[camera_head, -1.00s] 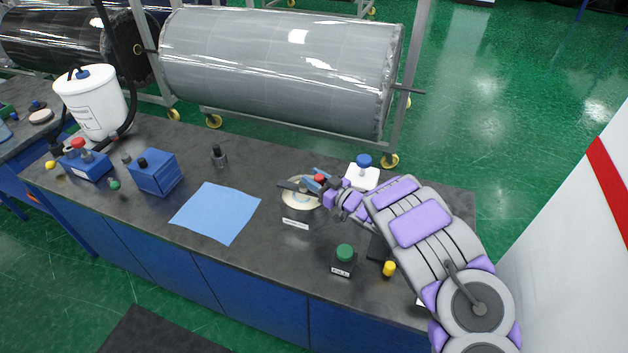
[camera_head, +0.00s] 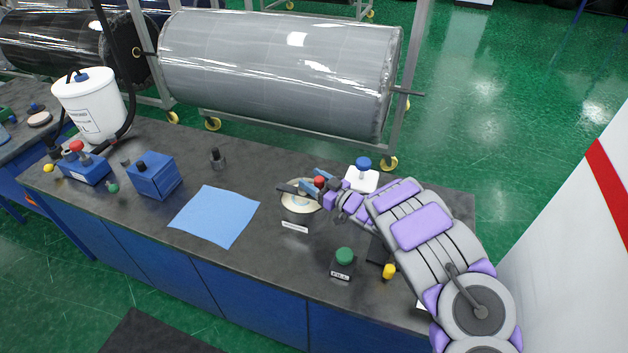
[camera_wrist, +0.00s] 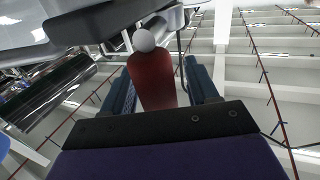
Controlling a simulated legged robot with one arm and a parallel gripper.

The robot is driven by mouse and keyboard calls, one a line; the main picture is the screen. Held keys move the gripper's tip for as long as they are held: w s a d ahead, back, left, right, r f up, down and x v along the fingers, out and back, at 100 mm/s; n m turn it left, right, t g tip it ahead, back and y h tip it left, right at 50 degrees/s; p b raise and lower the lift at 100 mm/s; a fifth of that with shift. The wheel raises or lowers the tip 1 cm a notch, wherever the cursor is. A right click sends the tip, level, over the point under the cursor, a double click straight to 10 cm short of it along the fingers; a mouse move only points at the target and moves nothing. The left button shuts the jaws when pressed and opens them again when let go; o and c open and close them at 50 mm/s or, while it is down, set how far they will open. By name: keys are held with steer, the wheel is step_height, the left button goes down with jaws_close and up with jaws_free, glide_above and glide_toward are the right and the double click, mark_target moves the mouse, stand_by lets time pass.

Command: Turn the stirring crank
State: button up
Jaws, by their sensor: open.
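The stirring pot (camera_head: 300,204), a small round vessel with a pale top, stands on the dark bench near its right half. A dark crank bar (camera_head: 288,189) lies across its top. A red knob (camera_head: 319,181) shows at the right end, beside my gripper (camera_head: 323,182). In the wrist view a red tapered handle (camera_wrist: 152,82) with a pale ball tip stands between the two blue fingers of my gripper (camera_wrist: 160,88). The fingers are open on either side of it. Whether either finger touches the handle I cannot tell.
A white box with a blue knob (camera_head: 363,174) stands just behind my gripper. A green-button box (camera_head: 343,263) and a yellow knob (camera_head: 389,271) are in front. A blue sheet (camera_head: 214,216) lies left. Blue boxes (camera_head: 154,176) and a white tank (camera_head: 92,105) are further left.

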steer(key=v, duration=1.7)
steer(key=shift+d+p, duration=0.2)
steer(key=shift+p, duration=0.25)
steer(key=shift+s, duration=0.15)
steer(key=shift+c, duration=0.2)
